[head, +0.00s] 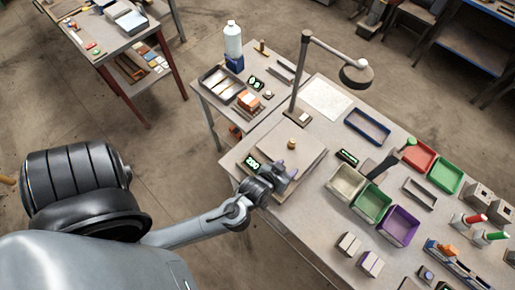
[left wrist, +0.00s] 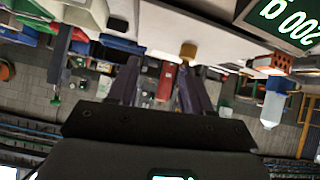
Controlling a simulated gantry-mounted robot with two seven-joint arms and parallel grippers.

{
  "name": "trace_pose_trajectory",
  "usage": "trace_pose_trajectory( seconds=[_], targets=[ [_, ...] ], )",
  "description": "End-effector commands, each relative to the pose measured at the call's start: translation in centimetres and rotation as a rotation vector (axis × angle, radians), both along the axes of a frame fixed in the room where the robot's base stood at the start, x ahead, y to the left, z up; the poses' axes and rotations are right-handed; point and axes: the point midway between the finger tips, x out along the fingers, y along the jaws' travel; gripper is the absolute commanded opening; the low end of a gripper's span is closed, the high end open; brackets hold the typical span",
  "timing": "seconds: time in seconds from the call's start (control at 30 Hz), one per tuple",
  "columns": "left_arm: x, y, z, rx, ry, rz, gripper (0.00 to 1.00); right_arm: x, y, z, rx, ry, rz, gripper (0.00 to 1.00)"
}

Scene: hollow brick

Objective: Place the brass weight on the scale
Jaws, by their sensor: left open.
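The brass weight (head: 291,144) stands upright on the pale square plate of the scale (head: 305,150), towards its far side. The scale's green display (head: 253,163) appears to read 200. My left gripper (head: 287,174) is over the near edge of the scale, short of the weight and apart from it. In the left wrist view, its two dark fingers (left wrist: 157,68) are spread with nothing held between them. The brass weight (left wrist: 188,50) shows there beyond the fingertips, under the plate's edge in this upside-down picture. My right gripper is not in view.
A lamp (head: 355,74) on a tall post stands behind the scale. Cream, green and purple bins (head: 398,226) stand to the right. A side table with a metal tray (head: 223,84) and a white bottle (head: 232,40) is at the back left.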

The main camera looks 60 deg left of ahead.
Motion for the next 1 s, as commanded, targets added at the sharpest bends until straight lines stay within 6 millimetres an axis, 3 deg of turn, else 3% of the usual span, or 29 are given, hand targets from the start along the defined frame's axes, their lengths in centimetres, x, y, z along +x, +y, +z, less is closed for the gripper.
trace_pose_trajectory(
  seconds=[0.2,0.4,0.5,0.63,1.0],
  targets=[
    [-5.5,-2.1,2.2,-0.032,0.294,-0.283,0.5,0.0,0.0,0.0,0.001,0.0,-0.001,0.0],
    [-10.8,-2.0,4.1,0.037,0.514,-0.434,0.5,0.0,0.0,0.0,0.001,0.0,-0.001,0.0],
    [-12.4,-1.6,4.6,0.065,0.578,-0.467,0.5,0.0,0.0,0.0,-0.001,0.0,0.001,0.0],
    [-13.2,-1.4,5.0,0.083,0.614,-0.483,0.5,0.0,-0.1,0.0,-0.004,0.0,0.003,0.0],
    [-13.3,-1.4,5.4,0.082,0.616,-0.483,0.5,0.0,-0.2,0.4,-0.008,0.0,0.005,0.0]
  ],
)
